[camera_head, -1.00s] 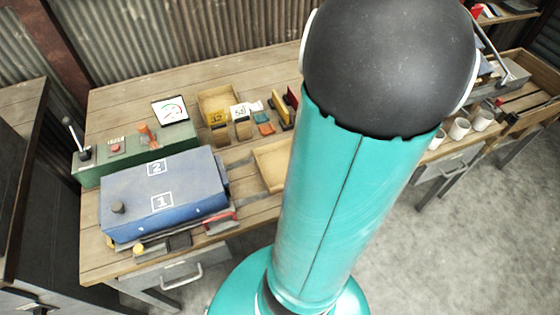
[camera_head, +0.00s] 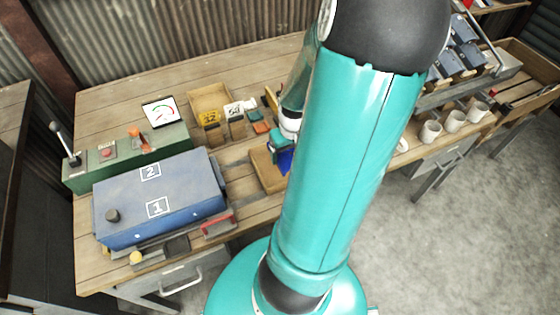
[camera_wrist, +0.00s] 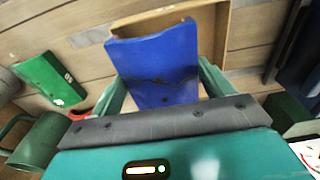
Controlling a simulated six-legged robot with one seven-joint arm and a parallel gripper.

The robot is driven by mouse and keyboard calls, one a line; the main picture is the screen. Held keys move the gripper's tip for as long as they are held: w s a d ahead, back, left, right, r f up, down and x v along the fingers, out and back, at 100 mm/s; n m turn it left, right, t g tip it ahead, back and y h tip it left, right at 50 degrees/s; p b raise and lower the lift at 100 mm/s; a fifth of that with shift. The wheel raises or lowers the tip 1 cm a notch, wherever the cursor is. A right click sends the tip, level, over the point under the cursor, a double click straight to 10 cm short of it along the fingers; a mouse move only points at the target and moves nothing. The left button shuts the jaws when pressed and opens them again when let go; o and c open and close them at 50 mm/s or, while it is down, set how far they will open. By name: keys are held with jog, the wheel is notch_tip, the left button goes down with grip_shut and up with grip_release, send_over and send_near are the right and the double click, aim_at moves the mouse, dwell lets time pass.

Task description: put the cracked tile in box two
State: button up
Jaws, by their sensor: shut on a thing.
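The cracked tile is blue, with a dark jagged crack across it; it fills the upper middle of the wrist view (camera_wrist: 160,50). My gripper (camera_wrist: 158,88) is shut on it, a green finger at each side. In the head view my gripper (camera_head: 279,143) and the blue tile (camera_head: 286,160) show beside my arm, over or at a shallow wooden tray (camera_head: 262,178); I cannot tell if the tile is clear of it. A blue case (camera_head: 185,195) has white marks 1 (camera_head: 157,207) and 2 (camera_head: 150,172) on top. I cannot tell which container is box two.
A green control panel (camera_head: 120,155) with lever, buttons and dial stands behind the case. Small tagged bins (camera_head: 212,120) and a wooden box (camera_head: 210,96) stand at the back. White mugs (camera_head: 455,121) stand at the right. A green piece (camera_wrist: 50,80) shows left in the wrist view.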

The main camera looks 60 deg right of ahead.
aim_at(281, 156)
jog(key=w+f, duration=0.1)
jog(key=w+a+f, duration=0.1)
jog(key=f, duration=0.1)
jog(key=shift+w, duration=0.25)
jog(key=shift+w+f, duration=0.1)
jog(key=shift+f, duration=1.55)
jog(key=shift+f, duration=0.1)
jog(key=o, duration=1.1)
jog(key=r, duration=0.8)
jog(key=s+r, duration=0.1)
jog(key=r, duration=0.3)
jog(key=shift+a+r, duration=0.1)
jog(key=shift+a, duration=0.15)
